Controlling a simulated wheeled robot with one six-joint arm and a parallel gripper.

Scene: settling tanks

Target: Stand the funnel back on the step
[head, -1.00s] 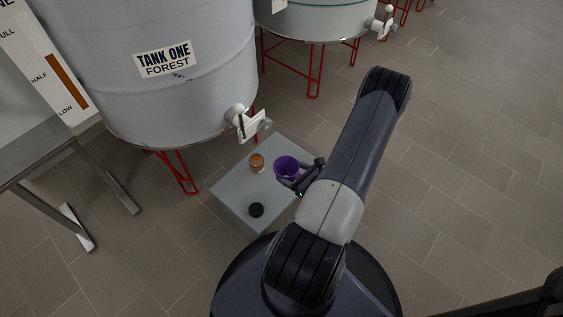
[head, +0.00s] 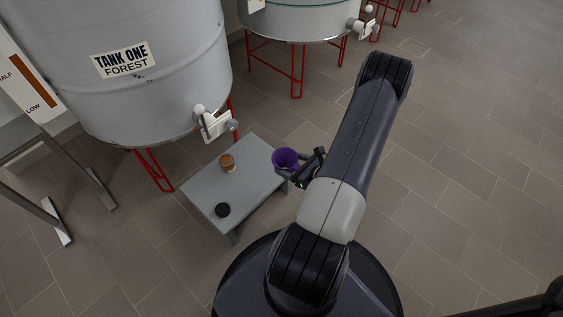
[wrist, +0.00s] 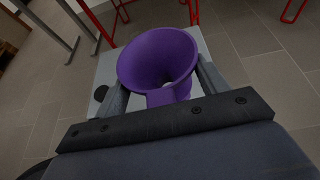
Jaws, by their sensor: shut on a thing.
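The purple funnel (head: 285,159) is held in my gripper (head: 295,172), wide mouth up, at the right edge of the grey step (head: 246,153). In the wrist view the funnel (wrist: 158,58) sits between the two fingers (wrist: 160,88), with its mouth tilted toward the camera. Part of the step (wrist: 106,70) shows behind it. The gripper is shut on the funnel. I cannot tell whether the funnel's lower end touches anything, since the fingers and the funnel itself hide it.
Open tiled floor (head: 460,180) lies to the right.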

